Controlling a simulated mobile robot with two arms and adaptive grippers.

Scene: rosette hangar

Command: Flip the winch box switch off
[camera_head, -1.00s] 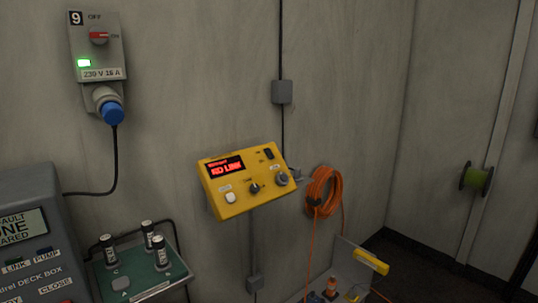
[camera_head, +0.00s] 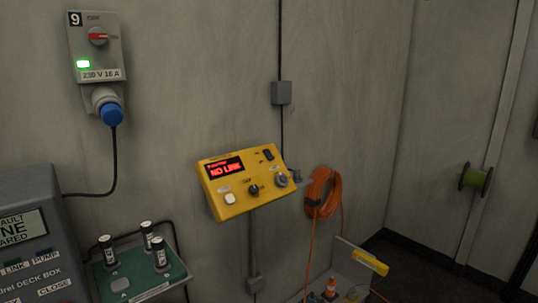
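A yellow control box (camera_head: 243,183) is mounted on the grey wall near the middle of the head view; I take it as the winch box, though its small labels are too blurred to read. Its red display (camera_head: 225,169) is lit and reads "NO LINK". A black rocker switch (camera_head: 268,154) sits at its upper right; I cannot tell which way it is set. Below are a white button (camera_head: 230,198), a dark knob (camera_head: 254,189) and a round grey fitting (camera_head: 282,180). Neither of my grippers is in view.
A grey socket box marked 9 (camera_head: 97,51), with a red handle, lit green lamp and blue plug, hangs upper left. A deck box (camera_head: 27,240) and green tray with black cylinders (camera_head: 118,285) stand lower left. An orange cable coil (camera_head: 322,193) hangs right of the yellow box.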

